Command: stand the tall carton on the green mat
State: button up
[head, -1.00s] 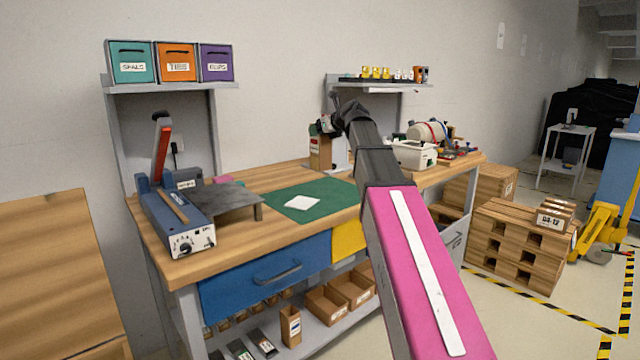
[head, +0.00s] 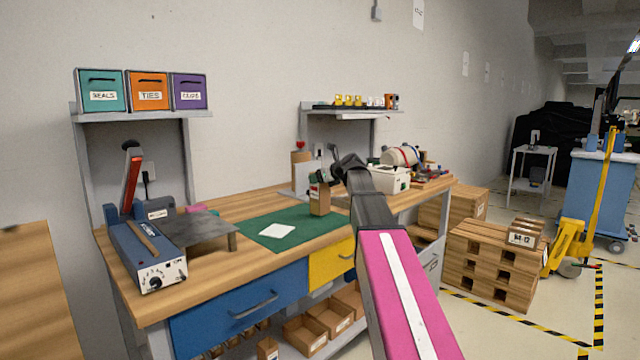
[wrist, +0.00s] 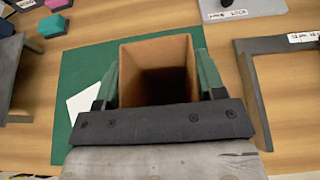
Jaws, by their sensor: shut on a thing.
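The tall carton (head: 319,203) is brown and upright in the head view, over the right part of the green mat (head: 262,218). I cannot tell whether its base touches the mat. My gripper (head: 319,184) is shut on its upper part. In the wrist view, the open-topped carton (wrist: 158,52) sits between the two green fingers of my gripper (wrist: 158,76), with the green mat (wrist: 85,62) around and beyond it. The carton's lower part is hidden there.
A white card (head: 276,231) lies on the mat left of the carton. A grey raised plate (head: 195,228) and a blue sealing machine (head: 148,250) stand farther left. A white bin (head: 390,179) stands right of my arm. A brown cylinder (head: 301,172) stands behind the carton.

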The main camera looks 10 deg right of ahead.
jog(key=shift+f, duration=0.8)
jog(key=shift+f, duration=0.2)
jog(key=o, duration=1.2)
jog(key=shift+c, duration=0.2)
jog(key=shift+r, duration=0.15)
jog(key=v, duration=1.2)
